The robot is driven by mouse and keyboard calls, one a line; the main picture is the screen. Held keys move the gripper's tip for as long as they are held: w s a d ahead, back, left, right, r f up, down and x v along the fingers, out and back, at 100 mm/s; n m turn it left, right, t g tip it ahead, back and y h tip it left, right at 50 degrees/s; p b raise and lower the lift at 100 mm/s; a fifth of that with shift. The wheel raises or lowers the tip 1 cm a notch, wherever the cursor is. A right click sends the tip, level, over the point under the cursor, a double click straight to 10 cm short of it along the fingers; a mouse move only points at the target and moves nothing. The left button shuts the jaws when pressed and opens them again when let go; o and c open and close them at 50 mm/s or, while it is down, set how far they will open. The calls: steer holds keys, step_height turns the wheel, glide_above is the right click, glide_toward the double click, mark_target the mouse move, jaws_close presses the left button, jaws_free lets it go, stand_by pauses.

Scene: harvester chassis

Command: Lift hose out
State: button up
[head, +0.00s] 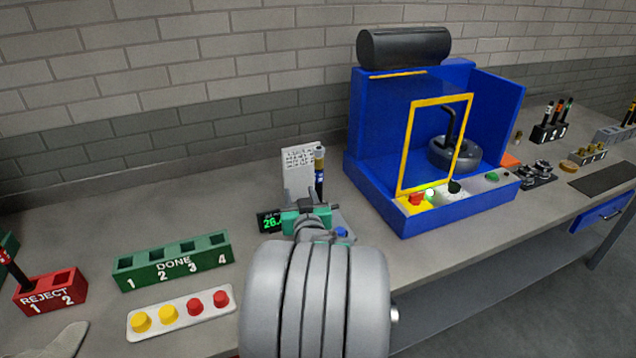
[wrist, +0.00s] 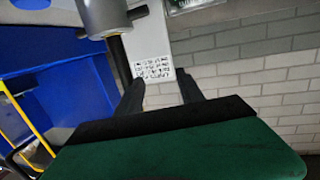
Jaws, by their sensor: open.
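The hose appears to be the thin banded tube (head: 319,172) standing upright in front of a white printed card in the head view; its lower end is hidden. In the wrist view the dark hose (wrist: 118,58) runs from a grey cylindrical holder (wrist: 104,15) with a black crossbar. My gripper (wrist: 160,88) is open, with nothing seen between its fingers. The hose lines up with the left finger in the wrist view, and its far end is hidden there. I cannot tell whether they touch. My arm hides much of the holder in the head view.
A blue machine (head: 367,195) with a yellow-framed opening stands to the right. A green DONE rack (head: 173,262), a red REJECT rack (head: 50,294) and a button strip (head: 182,314) lie to the left. A small green readout (head: 269,221) stands beside the holder. The brick wall is behind.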

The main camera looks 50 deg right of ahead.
mark_target(318, 170)
steer(key=s+d+h, duration=0.1)
steer(key=s, duration=0.1)
steer(key=s+d+r+m+h, duration=0.1)
steer(key=d, duration=0.1)
steer(key=shift+s+d+r, duration=0.1)
steer(key=shift+s+r, duration=0.1)
steer(key=shift+s, duration=0.15)
steer(key=shift+d, duration=0.1)
steer(key=p+x, duration=0.1)
steer(key=x, duration=0.1)
steer(key=p+x, duration=0.1)
steer(key=x, duration=0.2)
steer(key=p+x, duration=0.1)
steer(key=x, duration=0.1)
steer(key=shift+d+r, duration=0.2)
steer(key=shift+r, duration=0.15)
steer(key=shift+w+d, duration=0.15)
steer(key=shift+d, duration=0.05)
jaws_close()
